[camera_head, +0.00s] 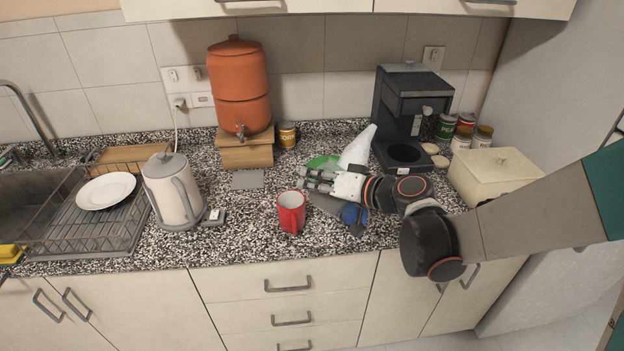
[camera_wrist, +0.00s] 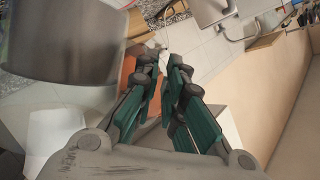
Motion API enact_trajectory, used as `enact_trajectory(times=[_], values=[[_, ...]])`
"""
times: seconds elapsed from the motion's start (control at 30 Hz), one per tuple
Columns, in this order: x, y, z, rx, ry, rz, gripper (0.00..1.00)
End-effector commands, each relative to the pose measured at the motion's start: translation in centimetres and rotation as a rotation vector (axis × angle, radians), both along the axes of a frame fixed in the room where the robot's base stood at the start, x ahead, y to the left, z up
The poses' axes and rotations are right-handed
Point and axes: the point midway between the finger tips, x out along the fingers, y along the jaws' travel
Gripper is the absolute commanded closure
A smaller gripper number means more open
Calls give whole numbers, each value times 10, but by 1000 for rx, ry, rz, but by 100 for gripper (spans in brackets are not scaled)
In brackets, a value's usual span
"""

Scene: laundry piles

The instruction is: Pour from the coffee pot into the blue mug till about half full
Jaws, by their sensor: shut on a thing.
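My gripper (camera_head: 317,180) is over the counter, pointing left, above and behind the red mug (camera_head: 291,212). Its fingers are drawn in and also show in the wrist view (camera_wrist: 165,85). I take the thing in them to be the coffee pot, but its handle is hard to make out. A large smoky grey round body, probably the pot (camera_wrist: 65,40), is close by in the wrist view. A grey shape also lies below the gripper in the head view. A blue rounded thing, probably the blue mug (camera_head: 351,215), is below my wrist, partly hidden. Its inside cannot be seen.
The coffee maker (camera_head: 410,85) stands behind with a bare plate. A white cone-shaped thing (camera_head: 357,150) and a green item (camera_head: 322,162) are just behind my gripper. A white kettle (camera_head: 172,192) stands left. A cream box (camera_head: 495,175) is right.

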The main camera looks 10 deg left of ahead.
Motion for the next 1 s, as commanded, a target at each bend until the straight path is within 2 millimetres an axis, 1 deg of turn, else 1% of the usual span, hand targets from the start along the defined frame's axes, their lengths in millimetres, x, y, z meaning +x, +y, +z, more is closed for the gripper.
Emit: enact_trajectory(times=[1.0], values=[[-8, -2, 5, 58, 57, 4, 100]])
